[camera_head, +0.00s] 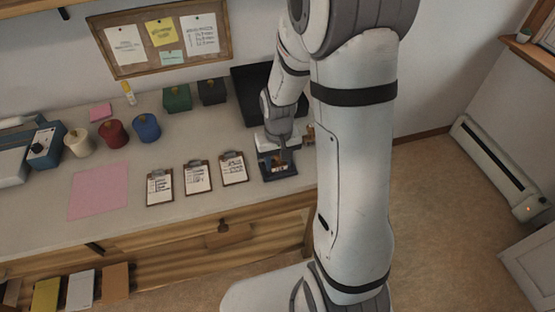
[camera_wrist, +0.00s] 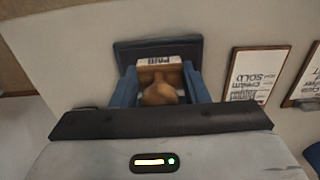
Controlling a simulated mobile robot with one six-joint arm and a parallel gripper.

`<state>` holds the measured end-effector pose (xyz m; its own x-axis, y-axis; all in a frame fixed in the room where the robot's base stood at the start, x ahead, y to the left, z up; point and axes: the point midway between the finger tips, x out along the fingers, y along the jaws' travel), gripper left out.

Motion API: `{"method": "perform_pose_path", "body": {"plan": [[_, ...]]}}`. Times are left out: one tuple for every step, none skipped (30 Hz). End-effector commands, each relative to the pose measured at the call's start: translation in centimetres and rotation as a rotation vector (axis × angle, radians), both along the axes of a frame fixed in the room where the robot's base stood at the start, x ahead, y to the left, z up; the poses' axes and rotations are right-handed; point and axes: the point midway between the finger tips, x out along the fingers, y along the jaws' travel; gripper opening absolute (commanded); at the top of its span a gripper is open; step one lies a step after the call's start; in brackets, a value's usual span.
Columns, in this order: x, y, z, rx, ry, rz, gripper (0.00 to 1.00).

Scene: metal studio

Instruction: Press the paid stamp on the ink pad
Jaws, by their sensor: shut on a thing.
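The paid stamp is wooden with a rounded brown knob and a white label reading PAID; it shows in the wrist view (camera_wrist: 161,92), between the two blue fingers of my gripper (camera_wrist: 162,88). My gripper is shut on it. The dark ink pad (camera_wrist: 135,50) lies under and around the stamp and sticks out past its far side. In the head view my gripper (camera_head: 275,161) points down over the ink pad (camera_head: 282,177) near the counter's front edge. Whether the stamp's face touches the pad is hidden.
Several clipboards, including a SOLD one (camera_wrist: 256,75), lie beside the pad on the counter (camera_head: 60,200). Red (camera_head: 114,133) and blue (camera_head: 146,127) pots, a pink sheet (camera_head: 98,190), a green box (camera_head: 177,98) and a black tray (camera_head: 245,85) stand farther off.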

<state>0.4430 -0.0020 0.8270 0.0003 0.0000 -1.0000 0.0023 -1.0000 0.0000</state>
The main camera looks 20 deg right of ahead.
Motion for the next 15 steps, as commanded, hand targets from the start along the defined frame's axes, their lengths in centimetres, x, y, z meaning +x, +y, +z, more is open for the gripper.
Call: {"method": "perform_pose_path", "body": {"plan": [[0.0,0.0,0.1,0.000,0.000,0.000,0.19],[0.0,0.0,0.3,0.000,0.000,0.000,0.19],[0.0,0.0,0.5,0.000,0.000,0.000,0.19],[0.0,0.0,0.8,0.000,0.000,0.000,0.19],[0.0,0.0,1.0,0.000,0.000,-0.001,0.19],[0.0,0.0,1.4,0.000,0.000,-0.001,0.19],[0.0,0.0,1.8,0.000,0.000,-0.001,0.19],[0.0,0.0,2.1,0.000,0.000,-0.001,0.19],[0.0,0.0,2.5,0.000,0.000,-0.001,0.19],[0.0,0.0,2.8,0.000,-0.001,-0.001,0.19],[0.0,0.0,3.1,0.000,-0.001,-0.001,0.19],[0.0,0.0,3.6,0.000,-0.001,-0.001,0.19],[0.0,0.0,3.9,0.000,-0.002,-0.001,0.19],[0.0,0.0,4.2,0.000,-0.002,-0.001,0.19],[0.0,0.0,4.6,0.000,-0.002,-0.001,0.19]]}}
